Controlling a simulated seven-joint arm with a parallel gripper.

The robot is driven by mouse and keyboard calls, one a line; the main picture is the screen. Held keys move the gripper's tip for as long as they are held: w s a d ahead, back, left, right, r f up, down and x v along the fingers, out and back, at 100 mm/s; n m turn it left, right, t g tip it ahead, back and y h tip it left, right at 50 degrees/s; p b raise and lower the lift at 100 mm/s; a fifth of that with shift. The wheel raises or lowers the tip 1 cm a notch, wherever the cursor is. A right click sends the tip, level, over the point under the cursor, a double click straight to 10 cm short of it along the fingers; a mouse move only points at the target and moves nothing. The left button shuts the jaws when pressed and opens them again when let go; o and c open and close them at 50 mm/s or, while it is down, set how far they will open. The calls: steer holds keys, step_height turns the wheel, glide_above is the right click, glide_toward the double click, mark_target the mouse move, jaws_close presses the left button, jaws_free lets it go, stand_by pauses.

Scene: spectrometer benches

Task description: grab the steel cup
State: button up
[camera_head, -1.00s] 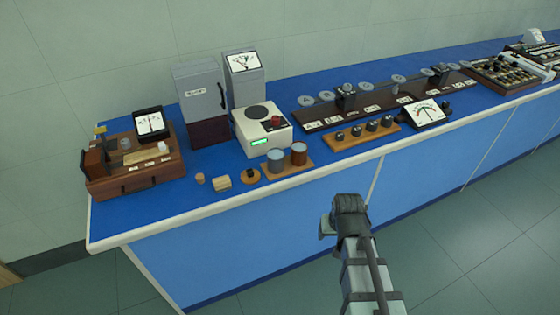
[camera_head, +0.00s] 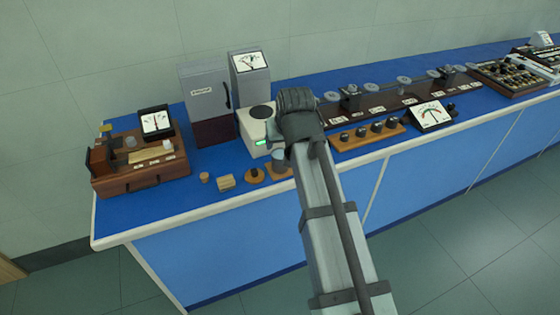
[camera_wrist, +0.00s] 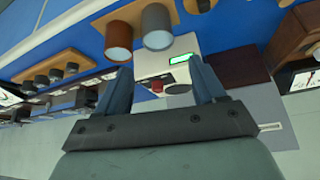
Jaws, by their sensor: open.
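The steel cup (camera_wrist: 157,26) is a grey cylinder standing on a small wooden board (camera_wrist: 178,12) in the wrist view, beside a copper-coloured cup (camera_wrist: 118,42). In the head view the steel cup (camera_head: 279,160) is mostly hidden behind my gripper, and the copper cup is hidden. My gripper (camera_wrist: 160,82) is open, with nothing between its two fingers. The steel cup appears above the fingers in the wrist view, apart from them. In the head view my gripper (camera_head: 272,142) is over the cup area of the bench.
A white instrument (camera_head: 252,130) with a green display stands just behind the cups. A wooden block with knobs (camera_head: 365,132) lies to the right. Small wooden items (camera_head: 226,182) lie to the left. The blue bench front strip is mostly clear.

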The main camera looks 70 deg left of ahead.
mark_target(280, 154)
steer(key=x, duration=1.3)
steer(key=shift+w+f, duration=0.1)
steer(key=shift+f, duration=0.35)
steer(key=shift+c, duration=0.2)
steer(key=c, duration=0.8)
steer(key=shift+r, duration=0.15)
